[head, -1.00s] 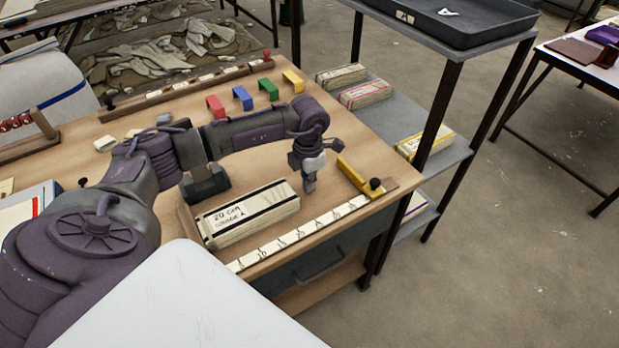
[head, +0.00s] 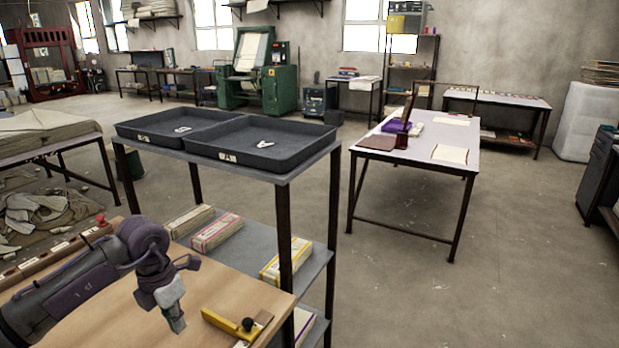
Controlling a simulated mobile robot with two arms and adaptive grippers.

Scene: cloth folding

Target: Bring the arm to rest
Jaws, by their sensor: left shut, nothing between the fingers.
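My left arm comes in from the lower left over the wooden workbench (head: 120,318). Its gripper (head: 176,322) points down above the bench, shut and empty. The yellow stop block (head: 232,325) with a black knob lies on the bench to the right of the gripper, apart from it. The folded cloth bundle and most of the ruler strip are out of view now. My right arm is not in view.
A dark shelf rack stands just behind the bench, with two trays (head: 262,166) on top and cloth bundles (head: 216,232) below. A white-topped table (head: 422,160) stands further right. The floor (head: 420,290) at right is clear.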

